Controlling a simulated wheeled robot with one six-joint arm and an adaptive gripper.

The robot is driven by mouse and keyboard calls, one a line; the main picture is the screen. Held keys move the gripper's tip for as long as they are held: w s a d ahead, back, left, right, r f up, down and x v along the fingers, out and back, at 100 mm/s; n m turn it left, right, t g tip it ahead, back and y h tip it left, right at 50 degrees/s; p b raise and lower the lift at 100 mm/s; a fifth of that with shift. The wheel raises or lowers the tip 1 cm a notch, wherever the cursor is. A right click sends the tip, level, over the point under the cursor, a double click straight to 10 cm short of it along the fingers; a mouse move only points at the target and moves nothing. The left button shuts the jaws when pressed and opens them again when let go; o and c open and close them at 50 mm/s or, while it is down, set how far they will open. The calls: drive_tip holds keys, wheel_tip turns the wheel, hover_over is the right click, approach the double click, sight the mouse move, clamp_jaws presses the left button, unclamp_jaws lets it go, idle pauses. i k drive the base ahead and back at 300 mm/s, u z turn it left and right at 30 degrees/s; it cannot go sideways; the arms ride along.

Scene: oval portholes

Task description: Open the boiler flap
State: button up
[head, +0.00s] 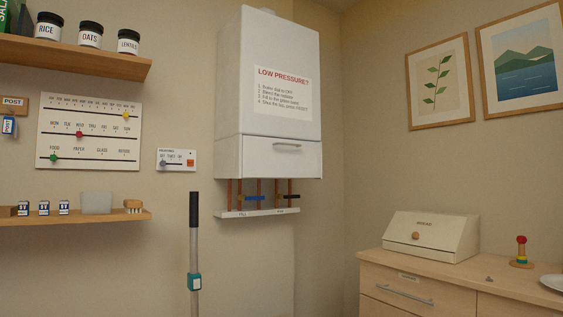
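The white boiler (267,80) hangs on the wall near the centre of the head view. A notice headed "LOW PRESSURE?" (283,91) is on its front. The boiler flap (268,157) is the lower front panel, with a short horizontal metal handle (287,145) near its top edge. The flap looks shut, flush with the front. My gripper is not in view, so I cannot see where it is or what it holds.
Copper pipes with a blue lever (256,197) and a black lever (289,196) run below the boiler to a white strip (256,213). A grey pole (194,250) with a black top stands left. A cabinet (470,284) with a cream box (431,236) is at right. Shelves (70,57) are left.

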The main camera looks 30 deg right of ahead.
sight(263, 157)
drive_tip(key=z, duration=0.8)
drive_tip(key=i, duration=1.6)
drive_tip(key=u, duration=0.65)
